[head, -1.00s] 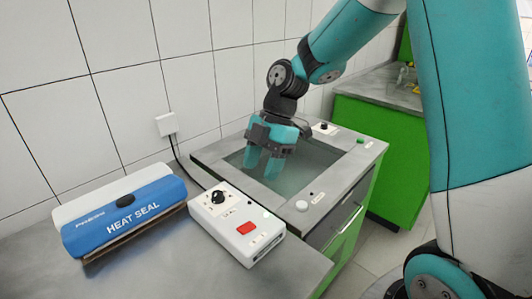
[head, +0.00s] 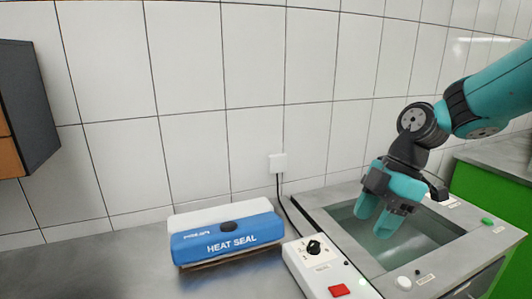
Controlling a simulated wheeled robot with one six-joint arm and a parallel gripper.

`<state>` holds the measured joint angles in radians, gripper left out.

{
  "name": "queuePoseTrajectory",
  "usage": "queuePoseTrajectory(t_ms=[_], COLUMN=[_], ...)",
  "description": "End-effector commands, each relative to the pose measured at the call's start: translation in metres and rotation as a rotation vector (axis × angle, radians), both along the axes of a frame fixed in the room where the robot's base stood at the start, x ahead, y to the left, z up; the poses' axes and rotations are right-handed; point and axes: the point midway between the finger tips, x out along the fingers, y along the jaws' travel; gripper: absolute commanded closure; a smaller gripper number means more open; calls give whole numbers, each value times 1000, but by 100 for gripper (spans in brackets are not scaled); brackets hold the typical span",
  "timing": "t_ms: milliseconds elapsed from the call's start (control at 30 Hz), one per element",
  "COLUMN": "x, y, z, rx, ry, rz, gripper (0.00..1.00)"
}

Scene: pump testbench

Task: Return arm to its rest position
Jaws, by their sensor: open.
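My gripper (head: 376,226) is at the right of the head view, at the end of my teal arm. Its two teal fingers point down and stand apart, with nothing between them. It hangs over the sunken basin (head: 425,238) of the grey-topped testbench unit (head: 375,277). Whether the fingertips are above the basin's rim level or inside it, I cannot tell. The rest of my arm runs out of view at the right edge.
A blue and white heat sealer (head: 228,240) sits on the grey bench (head: 110,270). A white control box (head: 318,262) with a black knob and red button stands between it and the basin. A dark cabinet (head: 38,105) hangs at upper left. A green cabinet (head: 485,195) stands at right.

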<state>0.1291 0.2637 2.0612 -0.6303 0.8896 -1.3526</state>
Motion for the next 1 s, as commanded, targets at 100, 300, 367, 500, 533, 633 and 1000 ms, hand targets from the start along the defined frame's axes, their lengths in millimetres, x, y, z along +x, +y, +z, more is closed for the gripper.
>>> queuePoseTrajectory(t_ms=[100,300,367,500,533,633,1000], x=[-42,-121,-140,-169,-173,-180,-180], y=[34,69,74,79,79,80,80], z=[18,31,31,29,28,27,27], rx=[-43,-88,-92,-94,-94,-94,-95], ry=[64,190,222,277,285,301,305], rz=[-219,-658,-768,-947,-971,-1016,-1026], gripper=[47,47,47,47,47,47,47])
